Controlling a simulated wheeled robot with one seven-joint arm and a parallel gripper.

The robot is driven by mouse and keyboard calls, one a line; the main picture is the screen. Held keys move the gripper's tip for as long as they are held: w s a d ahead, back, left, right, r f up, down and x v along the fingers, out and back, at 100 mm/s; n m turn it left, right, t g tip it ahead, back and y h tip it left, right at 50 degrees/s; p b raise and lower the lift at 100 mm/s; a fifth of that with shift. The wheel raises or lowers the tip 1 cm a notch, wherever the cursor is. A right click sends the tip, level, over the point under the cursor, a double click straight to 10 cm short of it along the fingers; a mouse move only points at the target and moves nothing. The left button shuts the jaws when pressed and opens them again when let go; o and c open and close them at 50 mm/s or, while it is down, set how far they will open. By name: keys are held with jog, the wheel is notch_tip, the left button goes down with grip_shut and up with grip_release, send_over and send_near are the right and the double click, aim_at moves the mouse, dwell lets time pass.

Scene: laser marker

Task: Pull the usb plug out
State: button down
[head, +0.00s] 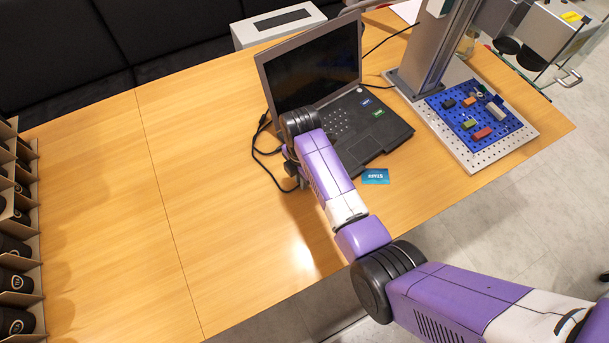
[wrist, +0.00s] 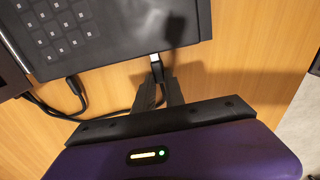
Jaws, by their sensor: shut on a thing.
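The laptop (head: 352,130) stands open on the table; its side edge also shows at the top of the wrist view (wrist: 120,45). The usb plug (wrist: 156,66) is at that edge, with a light metal part between its dark body and the laptop. I cannot tell how much of the metal is inside the port. My gripper (wrist: 160,82) is shut on the plug, its two dark fingers pointing at the laptop edge. In the head view my own arm hides most of the plug and fingers.
Black cables (wrist: 60,112) lie on the table beside the laptop; another connector (wrist: 76,86) is at its edge. A blue card (head: 375,176) lies near its front. The laser marker (head: 435,50) stands at right, the cardboard holder (head: 28,240) at left.

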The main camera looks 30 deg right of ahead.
jog(key=shift+s+a+r, duration=0.1)
jog(key=shift+s+a, duration=0.05)
jog(key=shift+a, duration=0.7)
jog(key=c, duration=1.4)
grip_release()
jog(key=shift+r, duration=3.8)
